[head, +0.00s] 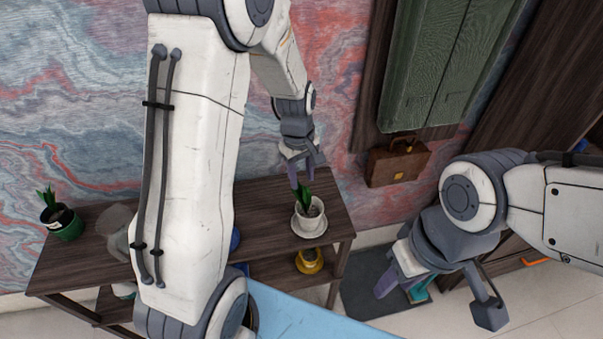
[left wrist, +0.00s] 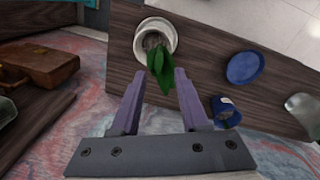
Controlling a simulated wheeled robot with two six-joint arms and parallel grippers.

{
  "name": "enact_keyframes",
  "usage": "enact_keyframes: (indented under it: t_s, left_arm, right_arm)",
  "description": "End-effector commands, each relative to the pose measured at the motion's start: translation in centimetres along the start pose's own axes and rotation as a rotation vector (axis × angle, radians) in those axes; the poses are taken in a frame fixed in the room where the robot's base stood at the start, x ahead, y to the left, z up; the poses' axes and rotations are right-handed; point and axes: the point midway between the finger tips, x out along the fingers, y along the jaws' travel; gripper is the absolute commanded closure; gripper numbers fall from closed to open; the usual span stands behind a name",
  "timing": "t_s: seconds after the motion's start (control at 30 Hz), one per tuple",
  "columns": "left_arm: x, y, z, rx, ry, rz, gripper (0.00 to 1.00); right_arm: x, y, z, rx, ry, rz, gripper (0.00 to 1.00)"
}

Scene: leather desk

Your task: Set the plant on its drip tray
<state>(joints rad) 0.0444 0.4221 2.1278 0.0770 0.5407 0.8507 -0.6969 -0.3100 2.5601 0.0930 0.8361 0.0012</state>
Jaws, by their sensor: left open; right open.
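A plant with green leaves in a white pot (head: 309,222) stands upright near the right end of the dark wooden shelf. A pale saucer-like rim (head: 311,234) shows around its base, and the pot appears to stand on it. In the left wrist view the white pot (left wrist: 155,38) is just beyond my fingertips, with leaves toward the jaws. My left gripper (head: 300,175) is open and empty above and behind the plant; it also shows in the left wrist view (left wrist: 158,88). My right gripper (head: 405,285) is open, off to the right of the shelf, away from the plant.
A second plant in a green pot (head: 64,224) is at the far left. A yellow cup (head: 309,261) is lower down. A brown bag (head: 398,163) is at the wall. My left arm hides the middle shelf.

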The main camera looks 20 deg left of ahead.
Motion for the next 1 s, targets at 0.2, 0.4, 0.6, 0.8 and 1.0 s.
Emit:
enact_keyframes:
  t_s: [0.2, 0.4, 0.6, 0.8, 1.0]
  left_arm:
    - [-2.4, 0.3, 1.3, 0.063, -0.001, 0.003, 0.55]
    - [-7.0, -0.3, 12.1, 0.607, -0.021, 0.019, 0.55]
    - [-10.2, -5.9, 21.9, 1.255, -0.05, 0.037, 0.55]
    - [-11.0, -9.7, 25.0, 1.571, -0.067, 0.047, 0.55]
    - [-11.0, -10.0, 25.1, 1.598, -0.07, 0.047, 0.55]
  right_arm:
    - [0.3, 0.0, 0.0, 0.0, 0.0, 0.0, 0.58]
    - [0.2, 0.0, 0.0, 0.0, 0.0, 0.0, 0.58]
    - [0.3, 0.0, 0.0, 0.0, 0.0, 0.0, 0.58]
    - [0.2, 0.0, 0.0, 0.0, 0.0, 0.0, 0.58]
    - [0.2, 0.0, 0.0, 0.0, 0.0, 0.0, 0.58]
